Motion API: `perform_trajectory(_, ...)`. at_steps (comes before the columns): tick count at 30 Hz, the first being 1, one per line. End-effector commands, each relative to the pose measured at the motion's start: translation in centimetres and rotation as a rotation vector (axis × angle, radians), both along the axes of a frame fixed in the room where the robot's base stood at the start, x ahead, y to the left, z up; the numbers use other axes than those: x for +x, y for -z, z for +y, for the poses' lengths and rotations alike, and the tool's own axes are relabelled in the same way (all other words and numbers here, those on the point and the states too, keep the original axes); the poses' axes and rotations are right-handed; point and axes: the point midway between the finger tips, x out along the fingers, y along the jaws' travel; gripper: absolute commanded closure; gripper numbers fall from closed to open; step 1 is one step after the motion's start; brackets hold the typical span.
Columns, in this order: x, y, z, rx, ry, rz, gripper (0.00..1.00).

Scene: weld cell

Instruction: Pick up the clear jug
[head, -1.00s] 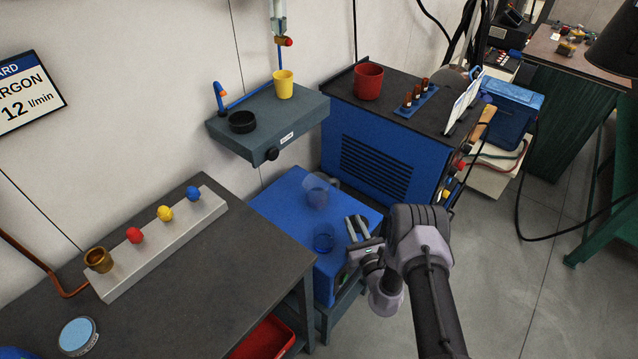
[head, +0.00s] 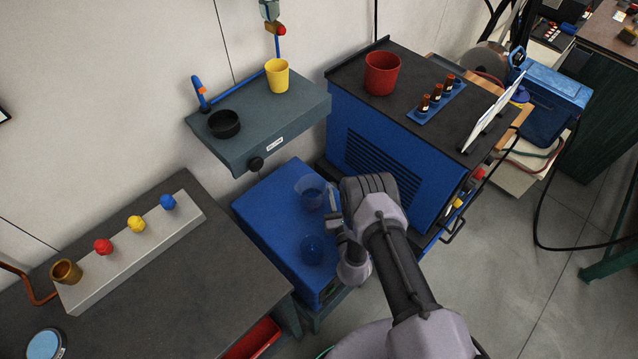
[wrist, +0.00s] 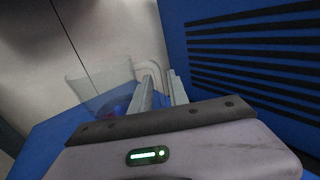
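The clear jug (head: 311,191) stands upright on the blue box top (head: 262,212), beside the blue welder cabinet. In the wrist view the jug (wrist: 98,92) is at the left, with its pale handle (wrist: 148,66) turned toward my gripper. My gripper (head: 333,200) is just right of the jug, low over the box. In the wrist view its two fingers (wrist: 160,77) are apart, and the handle shows at and between their tips. I cannot tell whether they touch it. My wrist partly hides the jug's right side in the head view.
A clear blue cup (head: 312,250) stands nearer on the same box. The wall shelf (head: 285,127) holds a yellow cup (head: 277,76) and a black dish (head: 224,123). The welder cabinet (head: 352,130) rises close to the right. A dark bench (head: 190,270) is at left.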

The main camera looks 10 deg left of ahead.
Motion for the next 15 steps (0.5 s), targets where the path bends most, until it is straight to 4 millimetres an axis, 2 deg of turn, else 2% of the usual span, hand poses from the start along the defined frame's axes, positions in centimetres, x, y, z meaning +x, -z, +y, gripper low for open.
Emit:
perform_trajectory(5, 0.0, 0.05, -0.03, 0.0, 0.0, 0.0, 0.79)
perform_trajectory(8, 0.01, 0.04, -0.04, 0.0, 0.0, 0.0, 0.99)
perform_trajectory(15, 0.0, 0.05, -0.04, 0.0, 0.0, 0.001, 1.0)
